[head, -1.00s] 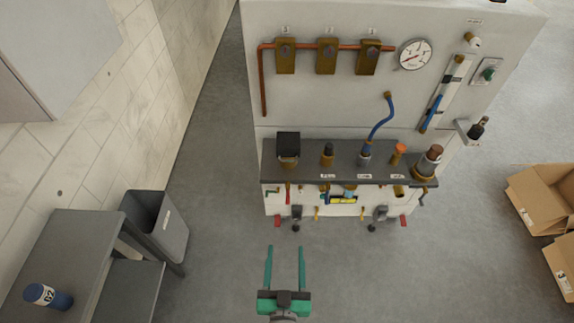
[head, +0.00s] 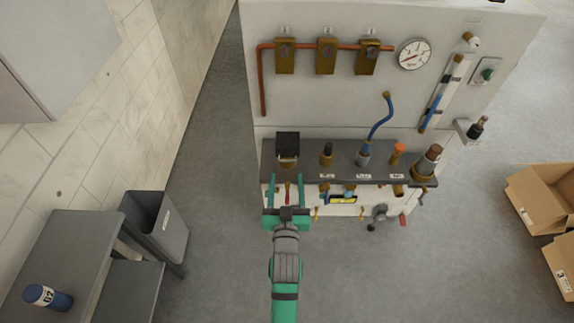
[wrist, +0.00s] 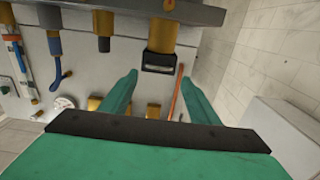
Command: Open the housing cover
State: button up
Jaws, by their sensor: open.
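A black box-shaped cover (head: 288,142) sits on top of a brass housing at the left end of the dark shelf (head: 310,176). I take it to be the housing cover. In the wrist view the brass housing (wrist: 162,34) juts from the shelf, and the black cover (wrist: 160,60) is at its end. My gripper (head: 287,182) is open and empty, at the shelf's front edge just below the cover in the head view. In the wrist view its green fingers (wrist: 160,78) stand apart on either side of the cover's line. I see no contact with the cover.
Other brass fittings (head: 326,155) and a blue hose (head: 382,123) stand to the right on the shelf. A copper pipe (head: 263,85) and pressure gauge (head: 413,55) are on the panel. A grey bin (head: 160,222) and side table (head: 50,255) are at left.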

aim_at(286, 152)
jog(key=w, duration=0.7)
jog(key=c, duration=1.2)
jog(key=shift+c, duration=0.4)
jog(key=shift+a+r, duration=0.15)
jog(key=shift+r, duration=0.2)
